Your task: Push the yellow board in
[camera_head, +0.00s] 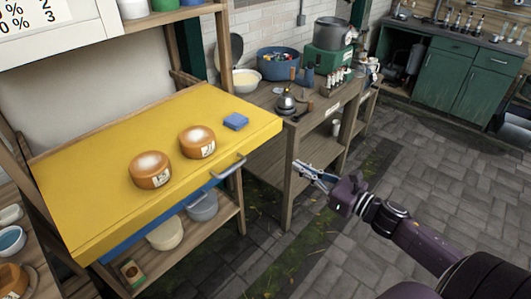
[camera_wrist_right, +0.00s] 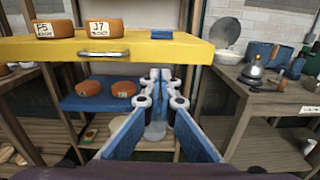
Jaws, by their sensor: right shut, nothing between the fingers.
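The yellow board (camera_head: 105,155) juts out from the wooden shelf, with a metal handle (camera_head: 228,168) on its front edge. Two orange cheese wheels (camera_head: 150,170) and a small blue block (camera_head: 236,121) lie on top of it. The right wrist view shows the board's front edge (camera_wrist_right: 185,50) and handle (camera_wrist_right: 90,53) ahead. My right gripper (camera_head: 308,172) is shut and empty, to the right of the board and apart from it in the head view. In the right wrist view its blue fingers (camera_wrist_right: 160,78) point toward the shelf, just below the board's edge. My left gripper is not in view.
A blue board (camera_wrist_right: 85,103) with cheeses sits below the yellow one. A wooden side table (camera_head: 285,100) with pots and bottles stands to the right. Paved floor (camera_head: 430,180) in front is clear. Green cabinets (camera_head: 465,75) stand at the back right.

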